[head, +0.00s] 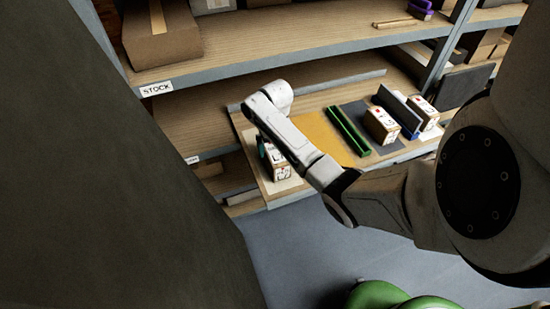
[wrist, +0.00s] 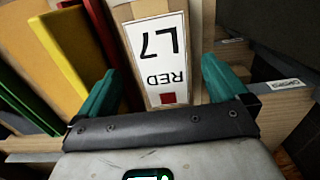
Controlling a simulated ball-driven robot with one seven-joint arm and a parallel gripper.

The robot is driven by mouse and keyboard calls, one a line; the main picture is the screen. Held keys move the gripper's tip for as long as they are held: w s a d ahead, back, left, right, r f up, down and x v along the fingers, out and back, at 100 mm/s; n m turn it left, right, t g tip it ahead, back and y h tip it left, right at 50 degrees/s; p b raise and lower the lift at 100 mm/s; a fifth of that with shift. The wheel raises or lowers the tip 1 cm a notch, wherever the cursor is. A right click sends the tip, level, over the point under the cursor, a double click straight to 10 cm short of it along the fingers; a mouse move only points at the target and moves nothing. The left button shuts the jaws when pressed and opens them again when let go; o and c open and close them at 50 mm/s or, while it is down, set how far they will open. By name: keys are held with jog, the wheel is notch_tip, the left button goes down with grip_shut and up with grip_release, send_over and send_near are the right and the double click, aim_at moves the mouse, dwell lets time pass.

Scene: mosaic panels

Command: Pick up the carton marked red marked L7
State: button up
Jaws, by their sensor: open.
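The carton marked red L7 (wrist: 152,50) stands directly in front of my gripper in the wrist view. Its white label reads RED and L7 upside down, with a small red square. My gripper (wrist: 158,66) is open, with one teal finger on each side of the carton's face. I cannot tell whether either finger touches it. In the head view, a labelled carton (head: 280,167) shows at the left end of the lower shelf board, partly hidden by my arm. A teal part of my gripper (head: 264,152) shows beside it.
A shelf edge with a small tag (wrist: 286,84) lies at right. In the head view, two other labelled cartons (head: 381,125) (head: 425,112), a green divider (head: 348,131) and a blue-grey panel (head: 399,111) stand farther right.

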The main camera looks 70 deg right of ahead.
jog(key=shift+w+a+f, duration=0.1)
jog(key=shift+a+f, duration=0.05)
jog(key=shift+f, duration=2.9)
jog(key=c, duration=1.7)
jog(key=shift+r, duration=0.1)
jog(key=shift+r, duration=0.1)
